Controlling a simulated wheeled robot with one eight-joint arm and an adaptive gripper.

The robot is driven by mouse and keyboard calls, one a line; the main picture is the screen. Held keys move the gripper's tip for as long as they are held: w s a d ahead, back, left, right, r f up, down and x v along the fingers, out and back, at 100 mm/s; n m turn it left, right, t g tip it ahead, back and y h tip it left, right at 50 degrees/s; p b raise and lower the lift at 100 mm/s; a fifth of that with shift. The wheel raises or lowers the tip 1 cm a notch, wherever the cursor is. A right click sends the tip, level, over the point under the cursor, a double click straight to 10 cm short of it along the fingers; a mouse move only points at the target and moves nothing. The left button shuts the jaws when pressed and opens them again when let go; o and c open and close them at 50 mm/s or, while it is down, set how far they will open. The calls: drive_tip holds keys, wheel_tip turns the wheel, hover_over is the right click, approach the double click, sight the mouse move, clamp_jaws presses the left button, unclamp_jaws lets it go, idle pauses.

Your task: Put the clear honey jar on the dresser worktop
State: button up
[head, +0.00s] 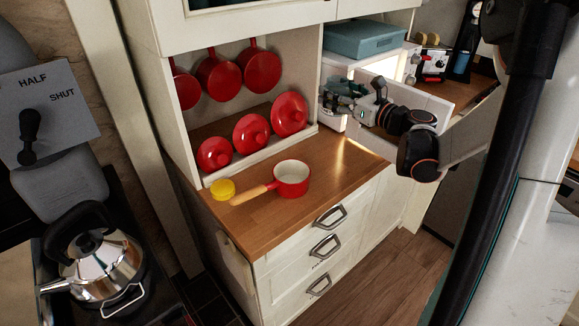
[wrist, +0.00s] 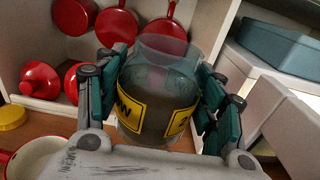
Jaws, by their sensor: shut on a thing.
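The clear honey jar (wrist: 150,120) has a yellow label with black lettering and an open top. In the wrist view it stands between the two fingers of my gripper (wrist: 160,100), which is shut on it. In the head view my gripper (head: 343,104) is at the right end of the dresser, over the worktop's far right part; the jar is hard to make out there. The wooden dresser worktop (head: 290,222) shows below, also in the wrist view (wrist: 45,122). I cannot tell whether the jar's base touches it.
A red saucepan (head: 291,180) with a wooden handle and a yellow lid (head: 222,190) stand on the worktop. Red lids (head: 251,134) lean behind, under hanging red pans (head: 219,76). A blue box (head: 364,40) lies right. The worktop's front right is clear.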

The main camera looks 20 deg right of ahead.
wheel_tip(320, 180, down, 20)
drive_tip(key=b, duration=0.8)
drive_tip(key=shift+r, duration=0.1)
drive_tip(key=o, duration=1.4)
drive_tip(key=v, duration=1.2)
drive_tip(key=shift+r+p, duration=0.1)
drive_tip(key=shift+p, duration=0.25)
